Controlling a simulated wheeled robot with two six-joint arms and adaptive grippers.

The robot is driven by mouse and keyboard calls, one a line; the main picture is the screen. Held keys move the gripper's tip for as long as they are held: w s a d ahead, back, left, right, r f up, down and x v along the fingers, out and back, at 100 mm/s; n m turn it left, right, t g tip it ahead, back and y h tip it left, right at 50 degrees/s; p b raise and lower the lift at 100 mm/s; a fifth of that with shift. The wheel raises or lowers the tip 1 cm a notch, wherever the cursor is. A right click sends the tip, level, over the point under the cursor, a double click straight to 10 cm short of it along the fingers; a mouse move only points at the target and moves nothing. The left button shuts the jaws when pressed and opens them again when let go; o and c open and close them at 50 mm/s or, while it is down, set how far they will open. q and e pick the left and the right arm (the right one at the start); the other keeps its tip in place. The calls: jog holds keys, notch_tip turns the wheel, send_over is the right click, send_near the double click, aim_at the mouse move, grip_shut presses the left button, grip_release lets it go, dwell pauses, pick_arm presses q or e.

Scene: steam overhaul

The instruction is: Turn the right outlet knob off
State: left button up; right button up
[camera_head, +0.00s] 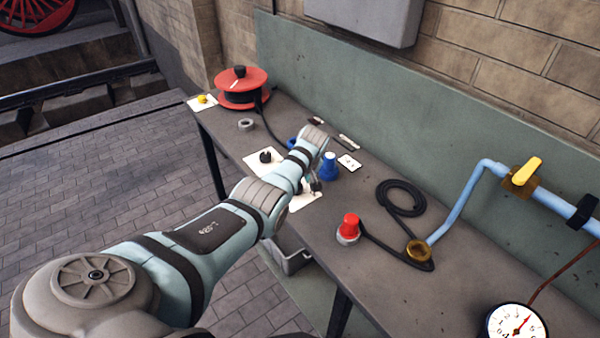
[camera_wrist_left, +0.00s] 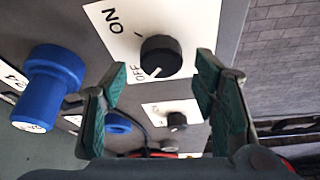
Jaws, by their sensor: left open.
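The right outlet knob, black with a white pointer line, shows in the left wrist view (camera_wrist_left: 160,56) on a white plate marked ON and OFF (camera_wrist_left: 113,20). Its pointer line lies close to the OFF lettering. My left gripper (camera_wrist_left: 160,92) is open, its green-padded fingers spread on both sides below the knob in the picture; I cannot tell whether they touch it. In the head view the knob (camera_head: 316,187) is partly hidden by my left gripper (camera_head: 309,178). A second black knob (camera_wrist_left: 177,121) sits on another white plate; it also shows in the head view (camera_head: 266,156). My right gripper is not in view.
A blue stepped fitting (camera_wrist_left: 47,85) stands beside the knob, also in the head view (camera_head: 329,168). A red-capped fitting (camera_head: 349,228), a black hose (camera_head: 400,196), a brass ring (camera_head: 418,249) and a gauge (camera_head: 516,324) lie to the right. A red reel (camera_head: 241,82) stands at the far end.

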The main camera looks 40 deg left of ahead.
pick_arm(q)
jog(key=v, duration=1.1)
jog(key=shift+f, duration=0.1)
jog(key=shift+s, duration=0.1)
